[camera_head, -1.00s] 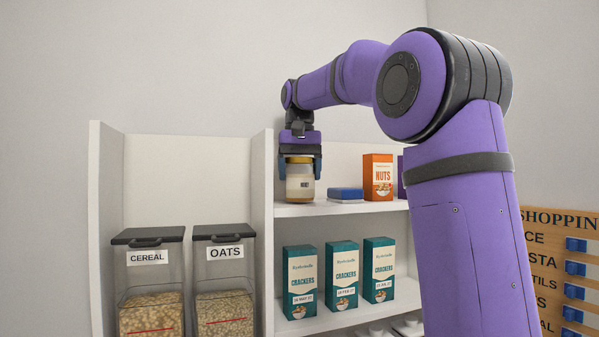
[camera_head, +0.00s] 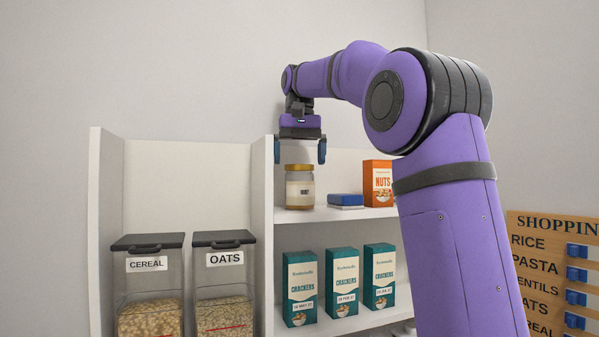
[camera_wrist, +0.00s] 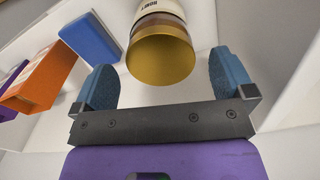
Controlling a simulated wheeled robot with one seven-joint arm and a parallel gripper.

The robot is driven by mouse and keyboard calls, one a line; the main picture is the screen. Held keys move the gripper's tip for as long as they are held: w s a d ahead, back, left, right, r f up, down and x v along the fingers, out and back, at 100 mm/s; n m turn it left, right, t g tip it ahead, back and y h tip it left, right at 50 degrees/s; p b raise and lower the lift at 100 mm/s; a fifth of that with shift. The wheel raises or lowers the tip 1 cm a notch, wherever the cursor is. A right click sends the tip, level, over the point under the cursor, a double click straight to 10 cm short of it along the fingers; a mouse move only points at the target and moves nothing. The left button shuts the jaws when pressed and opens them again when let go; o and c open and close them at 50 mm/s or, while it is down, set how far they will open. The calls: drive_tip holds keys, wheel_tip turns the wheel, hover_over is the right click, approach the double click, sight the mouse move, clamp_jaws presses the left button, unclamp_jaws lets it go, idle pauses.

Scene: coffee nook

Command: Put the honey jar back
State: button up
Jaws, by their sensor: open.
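The honey jar (camera_head: 300,189), with a gold lid and a pale label, stands upright on the upper shelf (camera_head: 350,213) near its left wall. In the wrist view the jar's gold lid (camera_wrist: 160,62) shows beyond the fingertips, roughly centred between them. My gripper (camera_head: 300,152) is open and empty above the jar, its blue fingers spread to either side and clear of the lid. The wrist view also shows the two spread fingers (camera_wrist: 165,75) with nothing between them.
A blue box-like item (camera_head: 345,199) lies right of the jar, with an orange nuts box (camera_head: 378,184) beyond it. Several cracker boxes (camera_head: 341,282) stand on the shelf below. Cereal (camera_head: 147,285) and oats (camera_head: 223,285) containers stand left of the divider (camera_head: 262,235).

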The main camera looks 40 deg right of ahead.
drive_tip(key=shift+r, duration=1.2)
